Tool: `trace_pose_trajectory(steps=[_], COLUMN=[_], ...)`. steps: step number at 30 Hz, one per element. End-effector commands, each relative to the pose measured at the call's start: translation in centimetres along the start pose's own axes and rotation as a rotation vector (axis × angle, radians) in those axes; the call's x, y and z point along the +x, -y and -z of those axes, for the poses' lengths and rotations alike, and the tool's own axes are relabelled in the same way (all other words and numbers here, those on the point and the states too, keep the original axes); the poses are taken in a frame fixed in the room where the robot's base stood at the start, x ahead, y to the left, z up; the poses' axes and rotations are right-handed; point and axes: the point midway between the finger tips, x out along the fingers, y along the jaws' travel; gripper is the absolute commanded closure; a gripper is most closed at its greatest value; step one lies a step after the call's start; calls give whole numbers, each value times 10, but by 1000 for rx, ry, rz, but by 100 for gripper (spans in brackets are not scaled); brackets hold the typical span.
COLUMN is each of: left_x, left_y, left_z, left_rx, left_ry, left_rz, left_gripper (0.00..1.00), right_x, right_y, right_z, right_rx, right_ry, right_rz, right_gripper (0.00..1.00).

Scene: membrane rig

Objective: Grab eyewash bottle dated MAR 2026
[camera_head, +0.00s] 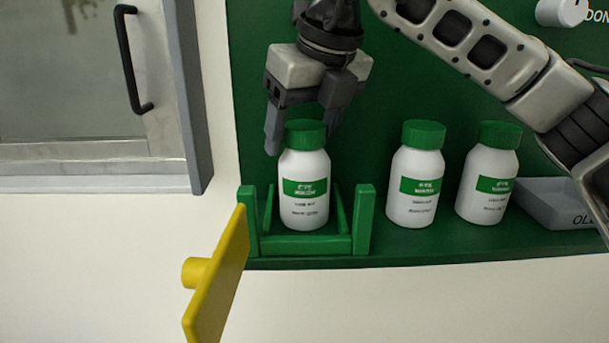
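Three white bottles with green caps and green labels stand upright: the left bottle (304,190), the middle bottle (415,175) and the right bottle (488,172). The print is too small to read, so I cannot tell which is dated MAR 2026. The left bottle stands inside a small green open-fronted holder (364,218); the other two stand on the green shelf beside it. My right gripper (302,136) points down over the left bottle, its fingers apart on either side of the cap. Whether they touch it is unclear. My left gripper is out of view.
A yellow flap with a knob (222,275) hangs open at the holder's front left. A grey tray (555,203) sits at the shelf's right, partly behind my arm. A grey-framed door with a black handle (130,60) is at the left.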

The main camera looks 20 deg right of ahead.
Motion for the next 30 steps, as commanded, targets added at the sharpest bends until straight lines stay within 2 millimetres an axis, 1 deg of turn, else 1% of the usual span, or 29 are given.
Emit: trace_pose_trajectory(steps=[1, 2, 3, 5, 6, 7, 15, 20, 24, 26, 30], left_x=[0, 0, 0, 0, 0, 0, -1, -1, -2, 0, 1], left_y=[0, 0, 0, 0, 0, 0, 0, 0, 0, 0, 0], left_z=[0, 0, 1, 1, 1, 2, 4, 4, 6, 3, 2], left_rx=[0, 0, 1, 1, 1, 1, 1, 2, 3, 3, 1], left_ry=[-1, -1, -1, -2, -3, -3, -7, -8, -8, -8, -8], left_rz=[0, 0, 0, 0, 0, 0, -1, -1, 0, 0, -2], left_gripper=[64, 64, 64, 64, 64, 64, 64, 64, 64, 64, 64], right_x=[0, 0, 0, 0, 0, -1, -3, -13, -33, -43, -75], right_y=[0, 0, 0, 0, 0, 0, 0, 0, -1, -7, -21], right_z=[0, 0, 0, 0, 0, 0, -1, -6, -14, -10, -4], right_rx=[0, 0, 0, 0, 0, 0, 0, -1, 0, -4, -5], right_ry=[0, 0, 0, 0, 0, 2, 3, 4, 5, 7, 8], right_rz=[0, 0, 0, 0, 0, 0, -1, 0, 0, -1, -1], right_gripper=[49, 57, 68, 85, 96, 100, 100, 100, 100, 100, 100])
